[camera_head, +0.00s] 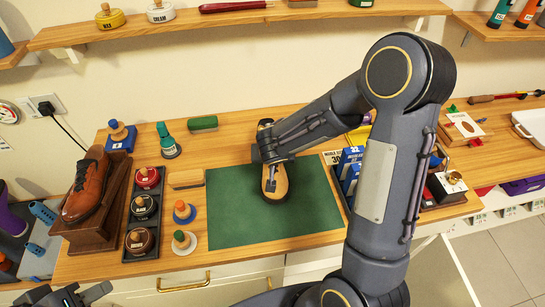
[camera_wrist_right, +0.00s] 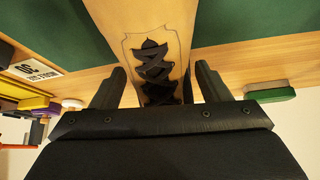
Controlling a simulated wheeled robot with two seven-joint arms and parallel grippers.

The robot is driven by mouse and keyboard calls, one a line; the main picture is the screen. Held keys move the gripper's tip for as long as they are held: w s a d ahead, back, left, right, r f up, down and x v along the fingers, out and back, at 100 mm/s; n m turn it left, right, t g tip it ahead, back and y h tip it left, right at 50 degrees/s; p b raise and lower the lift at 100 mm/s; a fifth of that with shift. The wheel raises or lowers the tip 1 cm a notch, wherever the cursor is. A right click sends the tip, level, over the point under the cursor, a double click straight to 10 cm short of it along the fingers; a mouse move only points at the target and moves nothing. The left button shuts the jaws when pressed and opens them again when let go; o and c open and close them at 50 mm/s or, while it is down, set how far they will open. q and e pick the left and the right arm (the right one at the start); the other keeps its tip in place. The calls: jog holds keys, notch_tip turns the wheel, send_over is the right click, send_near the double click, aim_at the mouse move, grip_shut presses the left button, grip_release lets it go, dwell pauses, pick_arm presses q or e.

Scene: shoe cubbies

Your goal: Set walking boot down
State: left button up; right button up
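The walking boot (camera_head: 278,186) is tan with dark lacing and is over the green mat (camera_head: 226,220). In the right wrist view the boot (camera_wrist_right: 165,35) shows its black laces between the two fingers of my right gripper (camera_wrist_right: 160,80). Whether the fingers press on the boot is unclear, and so is whether its sole touches the mat. In the head view my right wrist hides part of the boot. My left gripper (camera_head: 86,292) is at the bottom left edge, partly cut off, with its fingers apart and empty.
A brown shoe (camera_head: 86,185) on a wooden stand is at the left, beside a black tray (camera_head: 143,212) of polish tins. Brushes and daubers stand left of the mat. A filled organizer (camera_head: 437,190) is to the right. A shelf (camera_head: 240,22) runs above. The mat's front is clear.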

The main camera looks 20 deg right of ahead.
jog(key=shift+o, duration=0.9)
